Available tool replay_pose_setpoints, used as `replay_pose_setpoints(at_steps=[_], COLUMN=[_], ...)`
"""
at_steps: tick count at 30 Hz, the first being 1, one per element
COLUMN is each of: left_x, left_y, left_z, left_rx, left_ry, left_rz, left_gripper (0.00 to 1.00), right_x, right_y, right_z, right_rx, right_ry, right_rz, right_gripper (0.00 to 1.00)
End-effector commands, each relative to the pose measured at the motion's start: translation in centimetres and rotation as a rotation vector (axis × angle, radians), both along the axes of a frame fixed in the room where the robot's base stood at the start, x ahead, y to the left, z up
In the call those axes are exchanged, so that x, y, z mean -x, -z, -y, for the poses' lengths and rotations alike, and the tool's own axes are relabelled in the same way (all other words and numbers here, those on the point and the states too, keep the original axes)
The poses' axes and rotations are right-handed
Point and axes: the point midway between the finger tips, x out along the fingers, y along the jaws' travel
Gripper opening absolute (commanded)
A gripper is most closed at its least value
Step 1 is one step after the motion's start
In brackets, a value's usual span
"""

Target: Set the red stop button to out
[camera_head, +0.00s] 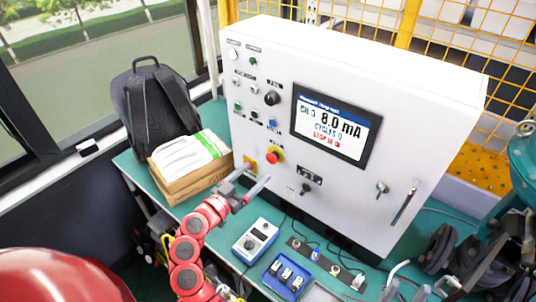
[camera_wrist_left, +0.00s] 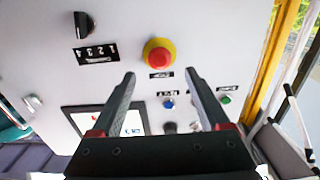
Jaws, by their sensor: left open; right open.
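The red stop button (camera_head: 275,156) sits on a yellow round collar on the front of the white cabinet (camera_head: 420,125). In the left wrist view the button (camera_wrist_left: 159,55) shows face-on, just beyond the fingertips and between their lines. My left gripper (camera_head: 257,178) is open and empty in front of the panel, at the lower left of the button. Its two dark fingers (camera_wrist_left: 160,73) stand apart and do not visibly touch the button. The cabinet's display (camera_head: 336,124) reads 8.0 mA, with a small red line that seems to start with STOP. I cannot make out my right gripper.
Knobs, including a black one (camera_head: 271,98), and small coloured buttons surround the stop button. A blue meter (camera_head: 255,240) and a blue tray (camera_head: 285,277) lie on the green bench below.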

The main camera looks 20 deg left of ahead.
Motion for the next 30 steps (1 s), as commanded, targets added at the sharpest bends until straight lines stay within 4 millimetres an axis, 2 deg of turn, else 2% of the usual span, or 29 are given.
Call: replay_pose_setpoints(at_steps=[1,9,15,23,24,26,30], left_x=[-1.1,-5.1,-6.2,-6.4,-6.4,-6.4,-6.4], left_y=[-0.5,-0.2,0.0,0.2,0.2,0.1,0.1], left_z=[0.7,1.9,2.3,2.4,2.3,2.3,2.3], left_rx=[0.000,0.002,-0.001,-0.001,-0.001,-0.001,-0.001], left_ry=[0.009,0.003,0.001,0.000,0.000,0.000,0.000], left_rz=[-0.003,-0.002,-0.002,-0.002,-0.002,-0.002,-0.002], left_gripper=[0.79,0.79,0.79,0.79,0.77,0.66,0.41], right_x=[0.0,0.0,0.0,0.0,0.0,0.0,0.0], right_y=[-1.2,-2.9,-3.3,-3.2,-3.2,-3.2,-3.2], right_z=[0.0,0.0,0.0,0.0,0.0,0.0,0.0], right_rx=[0.000,0.000,0.000,0.000,0.000,0.000,0.000], right_ry=[0.000,0.000,0.000,0.000,0.000,0.000,0.000], right_rz=[0.000,0.000,0.000,0.000,0.000,0.000,0.000], right_gripper=[0.50,0.50,0.50,0.50,0.50,0.50,0.50])
